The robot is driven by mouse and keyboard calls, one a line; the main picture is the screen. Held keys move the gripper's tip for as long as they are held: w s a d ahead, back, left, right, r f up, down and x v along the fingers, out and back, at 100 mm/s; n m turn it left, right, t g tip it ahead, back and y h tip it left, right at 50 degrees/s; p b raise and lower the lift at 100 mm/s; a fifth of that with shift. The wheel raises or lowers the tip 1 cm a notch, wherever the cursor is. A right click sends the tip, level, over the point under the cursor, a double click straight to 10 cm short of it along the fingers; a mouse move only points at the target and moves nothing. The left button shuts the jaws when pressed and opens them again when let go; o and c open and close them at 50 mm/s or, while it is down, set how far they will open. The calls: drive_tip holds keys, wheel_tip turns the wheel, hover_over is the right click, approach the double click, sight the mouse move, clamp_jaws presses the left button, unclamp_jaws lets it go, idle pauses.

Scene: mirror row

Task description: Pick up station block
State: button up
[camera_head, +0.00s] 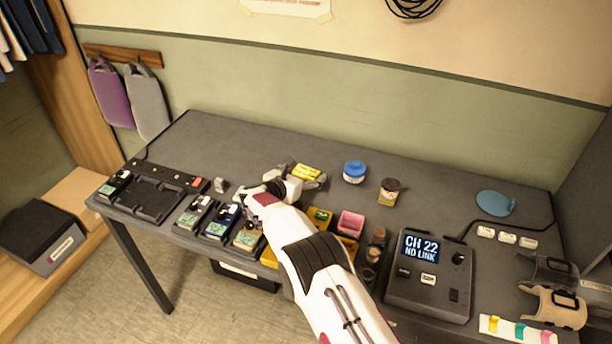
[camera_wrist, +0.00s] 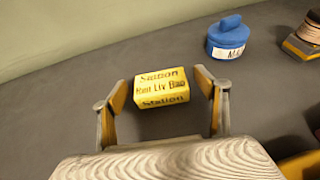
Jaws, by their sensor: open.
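The station block is a small yellow block with dark printed lettering, lying on the dark grey table; it shows in the wrist view (camera_wrist: 161,90) and near the back middle of the table in the head view (camera_head: 306,172). My gripper (camera_wrist: 162,108) is open, with one finger on each side of the block in the wrist view. Small gaps show between the fingers and the block's sides. In the head view my gripper (camera_head: 303,183) is low over the table at the block's front, and hides part of it.
A blue-lidded jar (camera_head: 354,172) and a dark-capped jar (camera_head: 389,191) stand right of the block. A charging tray (camera_head: 155,205) and several dark devices lie left. A pink box (camera_head: 350,223) and a console (camera_head: 430,290) stand in front and right. The table behind is clear.

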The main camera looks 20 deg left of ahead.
sight(305, 174)
idle(0.4)
drive_tip(key=c, duration=1.2)
drive_tip(key=shift+r, duration=0.15)
drive_tip(key=shift+r, duration=4.9)
